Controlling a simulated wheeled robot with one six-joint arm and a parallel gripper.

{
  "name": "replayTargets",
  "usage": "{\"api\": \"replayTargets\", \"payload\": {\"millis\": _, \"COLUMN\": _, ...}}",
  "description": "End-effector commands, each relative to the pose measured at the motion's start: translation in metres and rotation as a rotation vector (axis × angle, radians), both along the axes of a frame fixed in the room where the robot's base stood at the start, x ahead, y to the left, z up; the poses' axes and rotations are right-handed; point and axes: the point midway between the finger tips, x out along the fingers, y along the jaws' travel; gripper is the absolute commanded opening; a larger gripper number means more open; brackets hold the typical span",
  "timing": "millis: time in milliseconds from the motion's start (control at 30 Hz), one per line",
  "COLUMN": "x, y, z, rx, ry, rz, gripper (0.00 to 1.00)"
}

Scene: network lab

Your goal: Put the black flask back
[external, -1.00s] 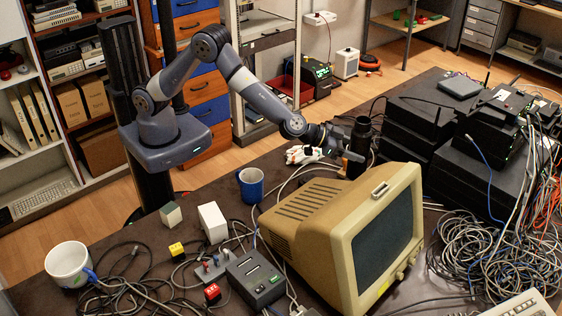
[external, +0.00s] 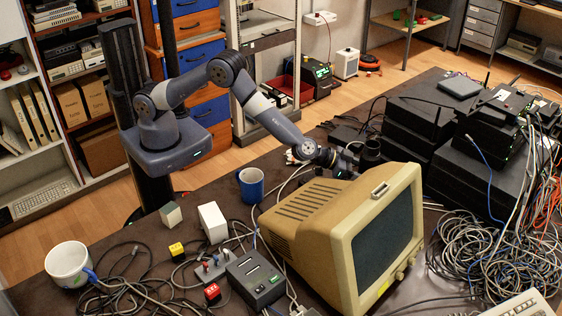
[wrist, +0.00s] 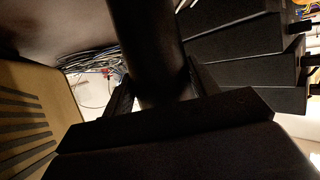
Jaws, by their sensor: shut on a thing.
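The black flask (external: 371,150) stands behind the beige monitor, and only its upper part shows in the external view. In the wrist view the flask (wrist: 150,45) is a dark cylinder between the two fingers. My gripper (wrist: 155,88) is shut on it; in the external view my gripper (external: 348,165) reaches in from the left. The flask looks roughly upright. Its base is hidden by the monitor, so I cannot tell whether it touches the table.
The beige monitor (external: 285,208) stands right in front of the flask. Stacked black boxes (external: 476,172) and tangled cables (external: 470,250) are to the right. A blue mug (external: 251,186) and a white box (external: 212,222) are to the left.

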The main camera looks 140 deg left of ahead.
Motion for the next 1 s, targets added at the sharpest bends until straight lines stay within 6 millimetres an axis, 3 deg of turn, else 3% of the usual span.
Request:
{"api": "replayTargets", "payload": {"millis": 433, "x": 0.0008, "y": 0.0004, "z": -0.007, "rx": 0.003, "ry": -0.004, "rz": 0.0, "gripper": 0.14}}
{"api": "replayTargets", "payload": {"millis": 467, "x": 0.0003, "y": 0.0, "z": -0.009, "rx": 0.001, "ry": -0.002, "rz": -0.001, "gripper": 0.57}}
{"api": "replayTargets", "payload": {"millis": 733, "x": 0.0003, "y": 0.0, "z": -0.0081, "rx": 0.001, "ry": -0.002, "rz": -0.001, "gripper": 0.78}}
{"api": "replayTargets", "payload": {"millis": 1000, "x": 0.0003, "y": 0.0001, "z": -0.005, "rx": 0.001, "ry": -0.002, "rz": -0.001, "gripper": 0.78}}
